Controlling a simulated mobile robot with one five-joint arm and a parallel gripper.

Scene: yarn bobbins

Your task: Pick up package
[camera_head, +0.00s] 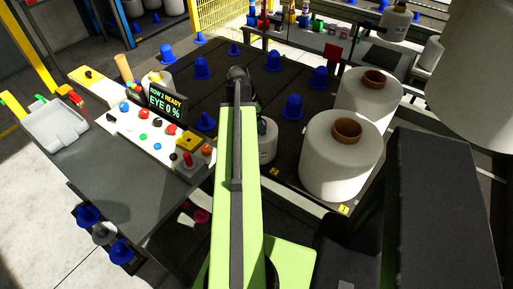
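No thing is plainly marked as the package; white yarn bobbins are the likeliest match. One large white bobbin with a brown core (341,155) stands upright at right of centre on the dark conveyor bed, near a yellow tag marked 1. A second white bobbin (370,96) stands just behind it. A smaller white bobbin (267,140) is partly hidden behind my green arm, near a tag marked 2. My arm reaches forward up the middle of the view. Its far end hides my gripper, so I cannot see the fingers or whether they touch the bobbin behind the arm.
Several blue pegs, one of them (291,107), stand on the dark bed (225,97). At left is a control panel with coloured buttons and a display (165,102) reading "NOW 2 READY EYE 0 %". A pale tray (57,124) lies on the grey table. A yellow fence (219,15) stands behind.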

